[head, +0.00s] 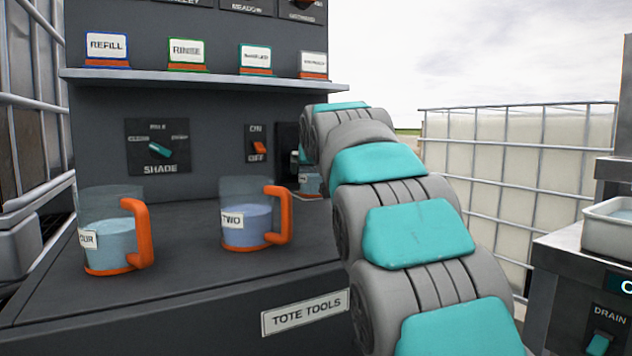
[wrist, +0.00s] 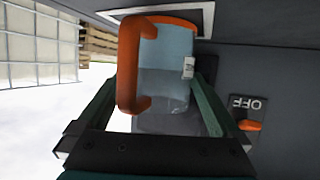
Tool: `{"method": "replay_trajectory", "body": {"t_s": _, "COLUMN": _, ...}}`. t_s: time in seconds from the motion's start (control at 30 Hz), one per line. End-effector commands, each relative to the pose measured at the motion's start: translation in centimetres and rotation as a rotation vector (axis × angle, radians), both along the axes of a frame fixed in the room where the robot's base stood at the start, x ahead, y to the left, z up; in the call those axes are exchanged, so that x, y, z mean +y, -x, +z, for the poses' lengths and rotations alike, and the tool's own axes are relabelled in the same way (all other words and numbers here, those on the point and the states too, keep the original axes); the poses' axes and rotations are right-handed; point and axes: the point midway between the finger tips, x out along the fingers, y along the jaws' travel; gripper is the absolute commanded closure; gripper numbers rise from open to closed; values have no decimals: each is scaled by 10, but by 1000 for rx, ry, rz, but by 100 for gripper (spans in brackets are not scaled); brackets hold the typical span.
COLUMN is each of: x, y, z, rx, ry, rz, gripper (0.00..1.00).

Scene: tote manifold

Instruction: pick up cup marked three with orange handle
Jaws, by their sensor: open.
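A clear cup (wrist: 165,55) with an orange handle (wrist: 128,65) and pale blue liquid is in the wrist view. Its small white label (wrist: 188,67) is too small and turned to read. My gripper (wrist: 156,88) is open, with one finger on each side of the cup; I cannot tell whether either touches it. In the head view, a small part of this cup (head: 311,183) shows behind my arm, and my gripper is mostly hidden there. A cup marked TWO (head: 250,222) and one whose label ends in "UR" (head: 108,240) stand to the left, both with orange handles.
The cups stand on a dark counter (head: 190,270) labelled TOTE TOOLS. A panel behind has a SHADE knob (head: 158,148), an ON/OFF switch (head: 258,148) and a shelf (head: 200,78) above. A metal tray (head: 610,232) is at right. Caged totes (head: 510,160) stand behind.

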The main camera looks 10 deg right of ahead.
Motion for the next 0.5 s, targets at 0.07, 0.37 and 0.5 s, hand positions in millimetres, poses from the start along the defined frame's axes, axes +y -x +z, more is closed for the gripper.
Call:
{"method": "replay_trajectory", "body": {"t_s": 0.07, "x": 0, "y": 0, "z": 1, "rx": -1, "ry": 0, "rz": 0, "gripper": 0}}
{"method": "replay_trajectory", "body": {"t_s": 0.37, "x": 0, "y": 0, "z": 1, "rx": -1, "ry": 0, "rz": 0, "gripper": 27}}
{"method": "replay_trajectory", "body": {"t_s": 0.5, "x": 0, "y": 0, "z": 1, "rx": -1, "ry": 0, "rz": 0, "gripper": 43}}
